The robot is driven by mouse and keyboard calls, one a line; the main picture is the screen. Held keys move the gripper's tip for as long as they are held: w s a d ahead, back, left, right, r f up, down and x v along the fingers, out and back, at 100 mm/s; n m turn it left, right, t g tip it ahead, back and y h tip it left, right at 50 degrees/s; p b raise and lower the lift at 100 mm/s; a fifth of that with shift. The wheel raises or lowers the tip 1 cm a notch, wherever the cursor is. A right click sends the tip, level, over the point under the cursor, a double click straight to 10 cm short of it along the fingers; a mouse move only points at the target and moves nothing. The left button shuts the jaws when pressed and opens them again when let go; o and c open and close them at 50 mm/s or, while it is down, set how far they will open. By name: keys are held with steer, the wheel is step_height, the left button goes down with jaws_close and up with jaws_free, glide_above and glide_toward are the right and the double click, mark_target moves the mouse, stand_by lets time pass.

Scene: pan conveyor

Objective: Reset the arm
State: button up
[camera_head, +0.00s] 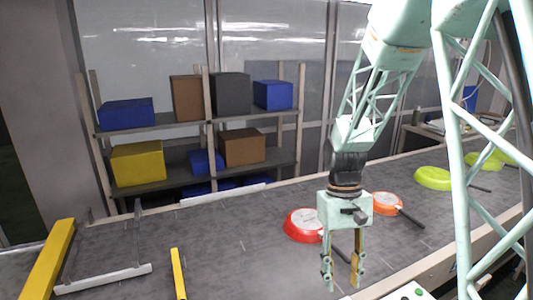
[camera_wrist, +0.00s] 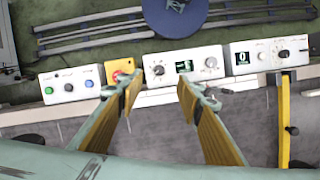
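My arm reaches down from the upper right in the head view. My gripper (camera_head: 341,277) hangs over the grey conveyor near its front edge, fingers pointing down. In the wrist view my gripper (camera_wrist: 167,100) shows two yellow-padded fingers held wide apart with nothing between them. It is open and empty. A red pan (camera_head: 303,226) lies on the conveyor just behind and left of the gripper, partly hidden by it. An orange pan (camera_head: 386,203) lies to the right, its dark handle pointing right and forward.
Green pans (camera_head: 433,178) lie farther right on the conveyor (camera_head: 225,245). A shelf (camera_head: 180,125) with coloured boxes stands behind it. Yellow bars (camera_head: 50,258) stand at the left. In the wrist view, control boxes (camera_wrist: 178,70) with knobs and a blue disc (camera_wrist: 175,12) lie beyond the fingertips.

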steer(key=s+r+m+t, duration=0.1)
steer(key=s+r+t, duration=0.1)
steer(key=s+r, duration=0.8)
steer(key=s+r+t, duration=0.3)
steer(key=s+r, duration=0.5)
steer(key=r, duration=0.5)
steer(key=s+r+t, duration=0.2)
steer(key=s, duration=0.7)
steer(key=shift+s+d+r, duration=0.3)
steer(key=shift+d, duration=0.05)
